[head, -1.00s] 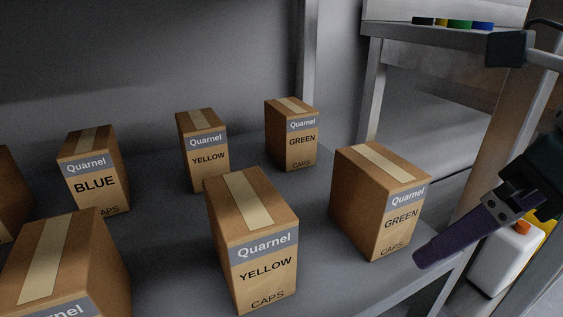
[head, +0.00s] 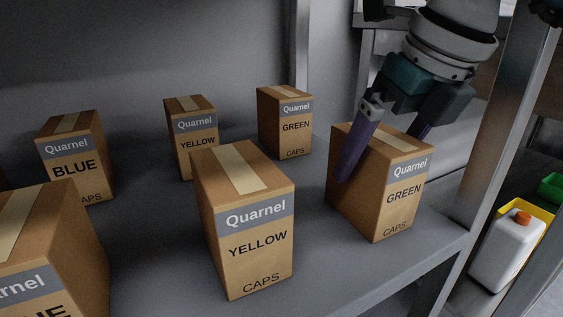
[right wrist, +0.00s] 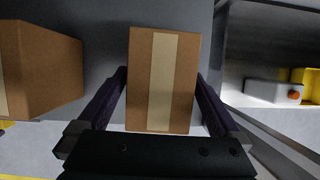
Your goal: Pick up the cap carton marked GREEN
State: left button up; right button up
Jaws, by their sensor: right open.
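The front cap carton marked GREEN (head: 400,200) stands upright at the right end of the grey shelf. A second GREEN carton (head: 290,124) stands behind it to the left. My right gripper (head: 384,158) is open at the front GREEN carton. One finger is down along its left side, and the other is mostly hidden behind the carton. In the right wrist view, the carton's taped top (right wrist: 162,80) lies between the two open fingers (right wrist: 160,88), with small gaps at the sides. My left gripper is not in view.
A YELLOW carton (head: 247,225) stands left of the front GREEN one, with another YELLOW carton (head: 196,141) and a BLUE carton (head: 80,165) farther left. A metal post (head: 505,130) rises close to the right. A white jug (head: 505,250) stands beyond it.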

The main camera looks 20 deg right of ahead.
jog(key=shift+x, duration=0.8)
jog(key=shift+s, duration=0.15)
jog(key=shift+c, duration=0.4)
jog(key=c, duration=1.2)
jog(key=shift+c, duration=0.2)
